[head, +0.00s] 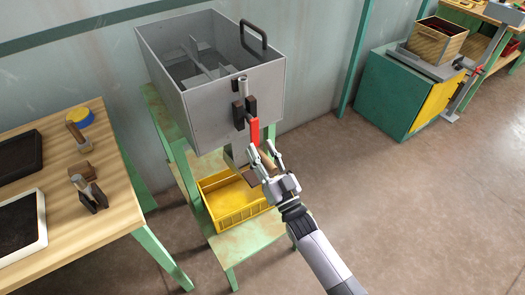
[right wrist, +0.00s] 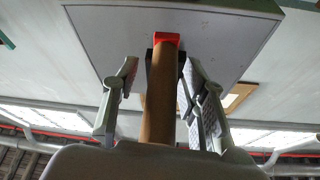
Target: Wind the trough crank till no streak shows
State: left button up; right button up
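The grey metal trough (head: 165,88) stands on a green stand, with grey vanes (head: 205,62) inside. I cannot make out a streak in it. On its front is the crank, with a red arm (head: 254,131) hanging down and a wooden handle (head: 267,160) sticking out towards me. My right gripper (head: 262,150) is at the handle, its fingers on either side of it. In the right wrist view the handle (right wrist: 158,105) runs between the open fingers (right wrist: 160,80), with gaps on both sides. My left gripper is out of view.
A yellow crate (head: 238,216) sits on the stand's lower shelf, under the trough. A wooden table (head: 112,228) at left holds tablet-like trays and small tools. A green cabinet (head: 381,96) with a wooden box (head: 438,40) stands at back right. The floor at right is clear.

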jog(key=shift+c, duration=0.2)
grip_shut()
dwell(0.3)
dwell(0.4)
